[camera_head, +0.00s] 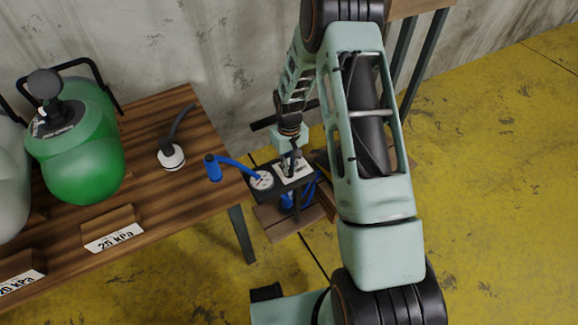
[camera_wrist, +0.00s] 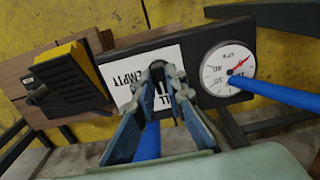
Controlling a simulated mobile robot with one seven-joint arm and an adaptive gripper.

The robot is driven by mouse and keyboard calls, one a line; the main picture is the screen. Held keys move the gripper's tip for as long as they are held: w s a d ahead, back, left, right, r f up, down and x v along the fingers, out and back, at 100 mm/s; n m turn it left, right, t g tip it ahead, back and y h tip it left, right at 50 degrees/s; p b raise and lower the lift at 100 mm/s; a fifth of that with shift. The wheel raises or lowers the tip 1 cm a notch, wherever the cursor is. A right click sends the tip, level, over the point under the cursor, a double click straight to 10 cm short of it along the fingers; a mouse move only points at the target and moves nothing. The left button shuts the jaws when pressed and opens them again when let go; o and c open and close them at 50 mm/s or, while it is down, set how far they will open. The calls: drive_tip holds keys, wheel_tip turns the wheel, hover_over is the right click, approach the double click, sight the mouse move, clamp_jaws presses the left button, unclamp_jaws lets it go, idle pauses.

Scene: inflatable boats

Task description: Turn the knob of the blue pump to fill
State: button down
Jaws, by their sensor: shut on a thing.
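The pump's dark panel (camera_wrist: 190,47) carries a white label (camera_wrist: 125,75) reading EMPTY, with a second word partly covered, and a round white gauge (camera_wrist: 213,62) with a red needle. The panel (camera_head: 303,184) also shows in the head view, low beside the wooden table, with the gauge (camera_head: 262,180) at its left end. In the head view my gripper (camera_head: 292,163) is small and partly hidden.
A blue hose (camera_head: 236,163) runs from the gauge to a blue nozzle (camera_head: 212,168) at the edge of the wooden table (camera_head: 190,205). A green inflatable (camera_head: 85,168) and a 25 kPa sign (camera_head: 113,236) are on the table. A yellow-black box (camera_wrist: 60,88) sits beside the panel.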

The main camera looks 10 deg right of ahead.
idle(0.4)
drive_tip(key=c, duration=2)
unclamp_jaws()
drive_tip(key=shift+o, duration=0.2)
drive_tip(key=shift+r, duration=0.1)
wheel_tip(320, 180, up, 12)
